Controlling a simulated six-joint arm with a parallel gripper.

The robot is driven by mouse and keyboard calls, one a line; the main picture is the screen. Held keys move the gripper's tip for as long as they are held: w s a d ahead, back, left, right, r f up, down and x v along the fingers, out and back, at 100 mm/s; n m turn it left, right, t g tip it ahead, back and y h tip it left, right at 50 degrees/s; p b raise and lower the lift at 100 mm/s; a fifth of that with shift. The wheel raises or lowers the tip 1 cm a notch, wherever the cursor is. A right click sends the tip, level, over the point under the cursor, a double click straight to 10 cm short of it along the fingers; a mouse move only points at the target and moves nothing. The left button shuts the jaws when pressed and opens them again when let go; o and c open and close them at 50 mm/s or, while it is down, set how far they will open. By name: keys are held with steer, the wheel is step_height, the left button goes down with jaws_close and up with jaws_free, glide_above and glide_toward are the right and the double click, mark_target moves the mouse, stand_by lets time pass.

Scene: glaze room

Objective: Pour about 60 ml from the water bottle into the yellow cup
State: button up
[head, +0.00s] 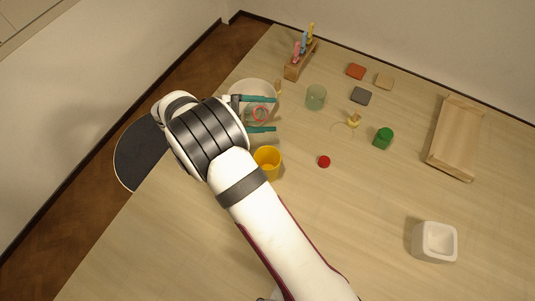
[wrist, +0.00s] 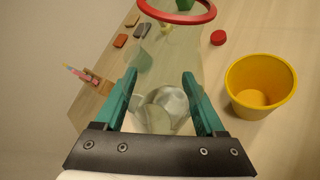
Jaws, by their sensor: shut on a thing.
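My gripper (head: 261,113) has its teal fingers around the clear water bottle (wrist: 163,106), shut on it. The yellow cup (head: 267,160) stands upright on the table, just below the gripper in the head view. In the wrist view the yellow cup (wrist: 262,84) is right of the fingers, apart from them, its inner floor showing.
A pale bowl (head: 243,84) lies partly behind the gripper. A greenish clear cup (head: 316,97), a red cap (head: 324,161) and a green block (head: 383,138) stand to the right. A wooden rack (head: 297,65), wooden tray (head: 455,140) and white square dish (head: 435,242) stand further off.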

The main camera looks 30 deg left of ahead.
mark_target(263, 112)
steer(key=shift+w+a+f+m+t+y, duration=0.2)
steer(key=shift+a+m+t+y, duration=0.15)
steer(key=shift+m, duration=0.25)
steer(key=shift+w+a+r+m+t+y, duration=0.3)
steer(key=shift+w+r+m+t+y, duration=0.15)
steer(key=shift+r+m, duration=0.2)
steer(key=shift+w+a+f+m+t+y, duration=0.1)
steer(key=shift+a+f+m+t+y, duration=0.1)
steer(key=shift+f+m, duration=0.15)
steer(key=shift+w+a+f+m+t+y, duration=0.1)
steer(key=shift+f+m+t, duration=0.1)
steer(key=shift+f, duration=0.25)
steer(key=shift+w+a+m+t, duration=0.15)
steer(key=shift+m+t, duration=0.25)
steer(key=shift+m, duration=0.1)
steer(key=shift+s+d+f+m+t+y, duration=0.2)
steer(key=shift+f+m+t+y, duration=0.1)
steer(key=shift+f+m+t, duration=0.25)
steer(key=shift+r+m+t, duration=0.25)
steer(key=shift+r+m, duration=0.3)
steer(key=shift+r, duration=0.2)
steer(key=shift+w+a+p, duration=0.3)
steer(key=shift+p, duration=0.1)
steer(key=shift+m+t+y+p, duration=0.3)
steer(key=shift+m, duration=0.3)
stand_by(0.5)
steer(key=shift+r, duration=0.2)
